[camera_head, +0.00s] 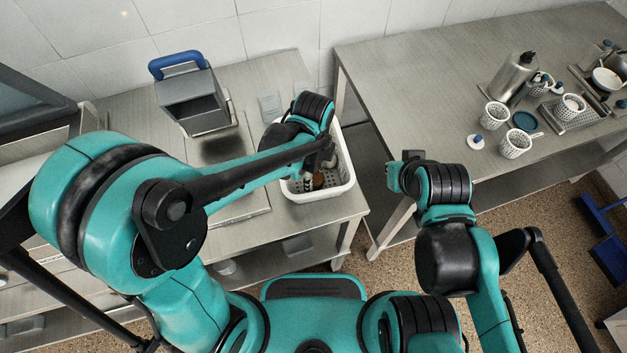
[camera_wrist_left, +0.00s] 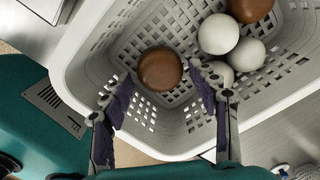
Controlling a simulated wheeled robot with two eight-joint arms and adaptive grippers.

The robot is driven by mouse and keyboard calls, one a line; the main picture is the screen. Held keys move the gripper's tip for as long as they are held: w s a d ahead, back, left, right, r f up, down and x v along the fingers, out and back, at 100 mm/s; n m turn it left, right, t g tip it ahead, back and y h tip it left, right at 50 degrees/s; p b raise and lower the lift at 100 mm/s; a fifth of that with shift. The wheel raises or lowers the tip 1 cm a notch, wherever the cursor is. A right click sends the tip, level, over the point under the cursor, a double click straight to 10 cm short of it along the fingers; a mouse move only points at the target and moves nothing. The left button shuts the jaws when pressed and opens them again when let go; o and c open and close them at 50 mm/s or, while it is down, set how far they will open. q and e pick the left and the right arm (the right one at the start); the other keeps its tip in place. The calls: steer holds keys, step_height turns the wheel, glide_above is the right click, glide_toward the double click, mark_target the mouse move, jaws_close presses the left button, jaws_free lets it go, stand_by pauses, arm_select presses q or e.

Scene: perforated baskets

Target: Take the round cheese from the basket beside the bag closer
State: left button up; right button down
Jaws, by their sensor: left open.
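A white perforated basket (camera_head: 346,178) stands on the steel table, to the right of a grey box-shaped device with a blue handle (camera_head: 190,98), which looks like the bag closer. In the left wrist view the basket (camera_wrist_left: 88,52) holds a round brown piece (camera_wrist_left: 160,69), another brown one (camera_wrist_left: 250,8) and several white balls (camera_wrist_left: 219,34). Which is the cheese, the frames do not label. My left gripper (camera_head: 326,160) reaches into the basket from above. In the wrist view its open fingers (camera_wrist_left: 160,82) stand on either side of the near brown piece, with nothing held.
A second steel table (camera_head: 430,85) stands to the right, across a gap. It holds a metal bottle (camera_head: 512,78), white perforated cups (camera_head: 494,115) and a blue lid (camera_head: 525,121). The front left of that table is clear. A blue object (camera_head: 605,225) is at the far right.

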arm_select(q)
step_height(320, 180, down, 2)
steer(key=shift+f, duration=0.1)
steer(key=shift+c, duration=0.4)
steer(key=c, duration=0.9)
